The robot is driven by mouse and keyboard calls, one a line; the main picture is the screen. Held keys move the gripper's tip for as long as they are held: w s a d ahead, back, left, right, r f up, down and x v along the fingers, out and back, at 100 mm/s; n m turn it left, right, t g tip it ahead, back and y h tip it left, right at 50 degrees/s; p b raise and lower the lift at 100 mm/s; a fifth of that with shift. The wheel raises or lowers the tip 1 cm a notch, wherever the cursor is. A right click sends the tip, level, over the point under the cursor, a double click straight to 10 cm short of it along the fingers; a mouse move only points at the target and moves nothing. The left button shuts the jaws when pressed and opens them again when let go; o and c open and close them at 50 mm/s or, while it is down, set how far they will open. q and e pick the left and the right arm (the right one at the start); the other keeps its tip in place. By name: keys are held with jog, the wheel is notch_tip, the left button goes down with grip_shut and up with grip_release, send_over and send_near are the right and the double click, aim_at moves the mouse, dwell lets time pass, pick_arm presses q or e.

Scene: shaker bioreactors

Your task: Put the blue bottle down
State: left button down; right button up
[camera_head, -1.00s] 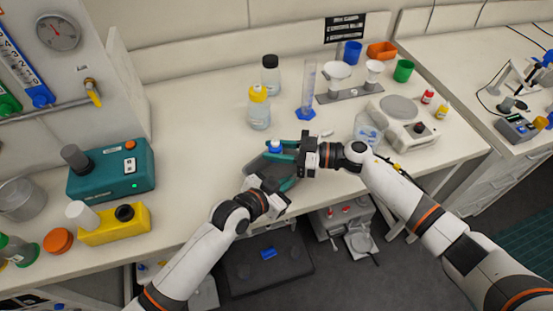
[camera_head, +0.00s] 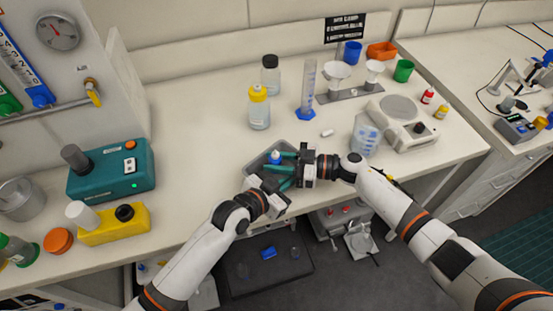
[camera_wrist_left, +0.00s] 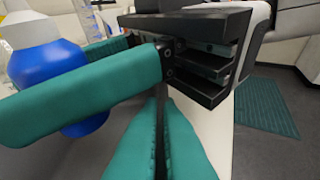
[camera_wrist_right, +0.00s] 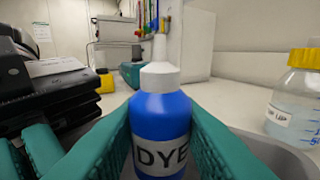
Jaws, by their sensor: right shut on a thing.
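The blue bottle (camera_head: 275,157) has a white cap and a label reading "DYE". It stands upright between the two teal fingers of my right gripper (camera_head: 287,162), which is shut on it, as the right wrist view (camera_wrist_right: 160,118) shows. The bottle is over or inside a grey tray (camera_head: 255,163) at the bench's front edge; I cannot tell whether its base touches the tray. My left gripper (camera_head: 279,182) is just in front of the right one, low by the tray. Its fingers look closed together and empty in the left wrist view (camera_wrist_left: 160,140).
A yellow-capped bottle (camera_head: 259,108) and a black-capped bottle (camera_head: 270,75) stand behind the tray. A blue-based measuring cylinder (camera_head: 308,90) is to their right. A clear container (camera_head: 366,135) stands beside a white balance (camera_head: 407,122).

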jog(key=o, duration=0.9)
jog(key=shift+r, duration=0.3)
jog(key=d, duration=0.4)
jog(key=s+d+r, duration=0.1)
jog(key=d, duration=0.3)
jog(key=s+d, duration=0.1)
jog(key=d, duration=0.3)
jog(key=shift+r, duration=0.15)
pick_arm(q)
jog(key=c, duration=1.6)
grip_release()
jog(key=shift+o, duration=0.2)
pick_arm(e)
jog(key=shift+a, duration=0.1)
pick_arm(q)
jog(key=v, duration=1.2)
